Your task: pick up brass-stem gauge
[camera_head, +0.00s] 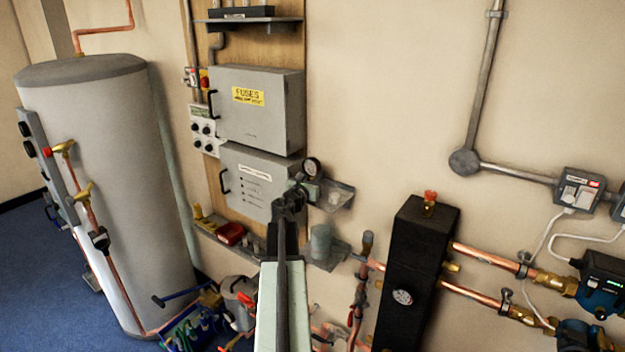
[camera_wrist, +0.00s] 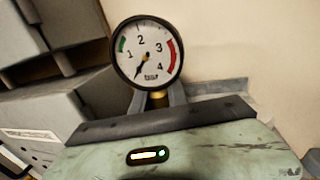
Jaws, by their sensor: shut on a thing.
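The brass-stem gauge (camera_wrist: 146,50) has a round white dial, a black rim, and green and red arcs. In the wrist view it stands roughly upright, its brass stem (camera_wrist: 157,99) between the fingers of my gripper (camera_wrist: 157,101). My gripper is shut on the stem, and its pale green body hides the lower end. In the head view the gauge (camera_head: 312,168) shows small at the tip of my gripper (camera_head: 306,186), in front of the wall. A grey shelf (camera_head: 340,188) lies just beside and behind it; I cannot tell whether they touch.
Grey fuse boxes (camera_head: 258,128) are on the wall left of my gripper. A lower shelf (camera_head: 325,256) holds a grey cylinder (camera_head: 320,240). A black manifold (camera_head: 415,265) with copper pipes stands at the right. A large grey tank (camera_head: 115,170) stands at the left.

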